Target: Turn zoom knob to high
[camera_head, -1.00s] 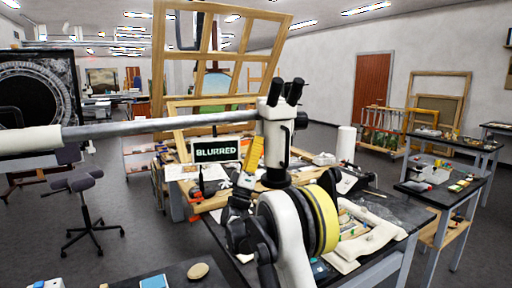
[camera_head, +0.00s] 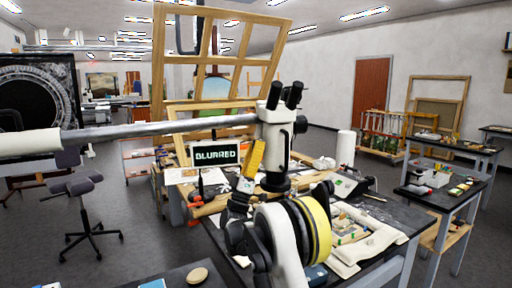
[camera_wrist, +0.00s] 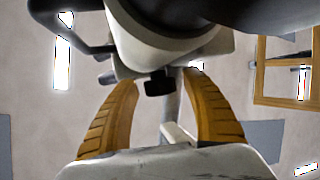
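The white stereo microscope (camera_head: 277,135) with black eyepieces hangs on a grey horizontal boom. A black knob (camera_head: 300,124) shows on the right side of its head. In the wrist view, a small black knob (camera_wrist: 158,84) sits under the white microscope body, between my finger tips; I cannot tell which knob is the zoom knob. My gripper (camera_wrist: 161,80) is open, with one yellow finger on each side of that knob and visible gaps. A small screen (camera_head: 215,155) reads "BLURRED".
The workbench (camera_head: 380,210) below holds wooden pieces, papers and a white roll (camera_head: 346,147). A large wooden frame (camera_head: 218,60) stands behind. The boom (camera_head: 160,129) crosses to the left. A stool (camera_head: 80,195) stands on open floor at left.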

